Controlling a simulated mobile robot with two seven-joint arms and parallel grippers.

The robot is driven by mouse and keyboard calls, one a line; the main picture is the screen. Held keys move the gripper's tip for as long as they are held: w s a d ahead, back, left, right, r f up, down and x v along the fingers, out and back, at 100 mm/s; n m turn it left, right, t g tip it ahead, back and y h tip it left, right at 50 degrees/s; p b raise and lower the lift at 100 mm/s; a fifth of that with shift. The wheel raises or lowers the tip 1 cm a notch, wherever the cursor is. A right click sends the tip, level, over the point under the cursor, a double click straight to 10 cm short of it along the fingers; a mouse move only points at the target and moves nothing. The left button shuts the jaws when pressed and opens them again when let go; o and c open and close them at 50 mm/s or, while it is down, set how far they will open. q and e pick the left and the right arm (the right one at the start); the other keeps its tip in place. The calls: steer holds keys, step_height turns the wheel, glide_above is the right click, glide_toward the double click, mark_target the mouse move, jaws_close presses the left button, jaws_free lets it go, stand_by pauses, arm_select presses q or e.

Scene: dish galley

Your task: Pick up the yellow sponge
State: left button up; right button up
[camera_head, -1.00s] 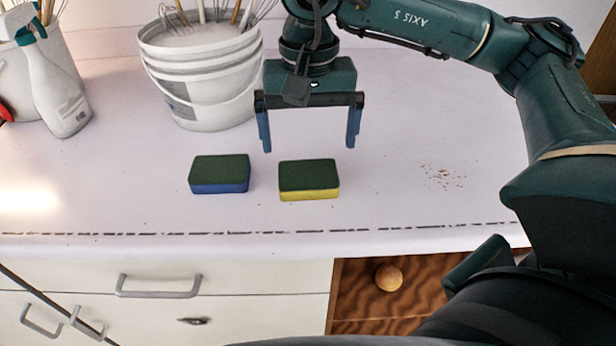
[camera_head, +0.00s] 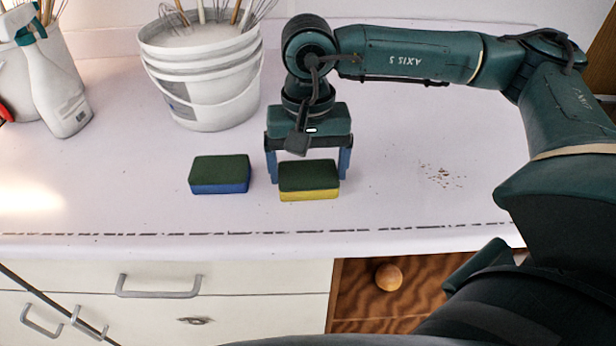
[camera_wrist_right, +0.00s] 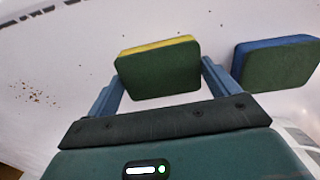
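The yellow sponge (camera_head: 309,181), with a dark green scouring top, lies flat on the white counter. My right gripper (camera_head: 308,179) is open, its blue fingers to the left and right of this sponge, with a gap showing at the fingers. In the right wrist view the yellow sponge (camera_wrist_right: 158,70) sits between the two open fingers of the right gripper (camera_wrist_right: 163,85). A blue sponge (camera_head: 219,175) with a green top lies just left of the gripper's left finger; it also shows in the wrist view (camera_wrist_right: 278,64). My left gripper is not in view.
A white bucket (camera_head: 205,85) of whisks and utensils stands behind the sponges. A spray bottle (camera_head: 57,85) stands at the far left. Brown crumbs (camera_head: 442,177) lie on the right of the counter.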

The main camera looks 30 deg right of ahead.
mark_target(308, 173)
steer(key=c, duration=0.5)
steer(key=shift+r, duration=0.1)
step_height(308, 173, up, 10)
steer(key=shift+f, duration=0.1)
steer(key=o, duration=0.4)
steer(key=shift+c, duration=1.5)
